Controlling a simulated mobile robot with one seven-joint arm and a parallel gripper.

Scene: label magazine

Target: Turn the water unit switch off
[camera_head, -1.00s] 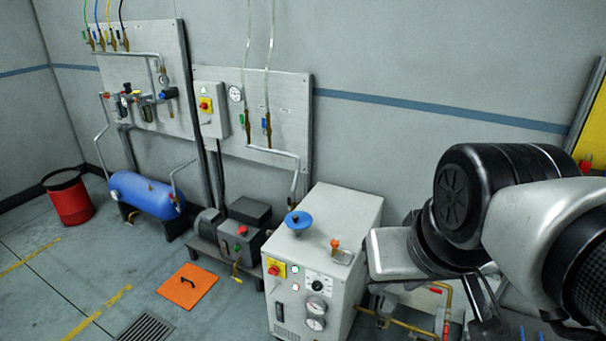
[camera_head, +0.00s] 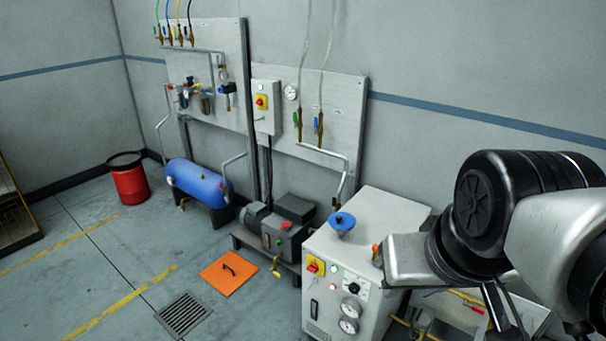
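A white cabinet unit (camera_head: 382,217) with a blue funnel-like top fitting (camera_head: 342,222) stands at lower centre right; I take it for the water unit. On its front, at the upper left, is a red rotary switch on a yellow plate (camera_head: 315,266). The switch's exact angle is too small to read. Beside it are a greenish lamp (camera_head: 335,269), a reddish lamp (camera_head: 333,287), a dial (camera_head: 355,288) and two round gauges (camera_head: 351,308). My arm hangs at the right, overlapping the cabinet's right side. My gripper's fingertips cannot be made out.
A wall box (camera_head: 267,107) carries another red-yellow switch. A blue tank (camera_head: 197,184), a grey pump (camera_head: 285,232), a red bin (camera_head: 130,180) and an orange floor plate (camera_head: 229,273) stand left of the cabinet. The floor around the drain grate (camera_head: 183,314) is open.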

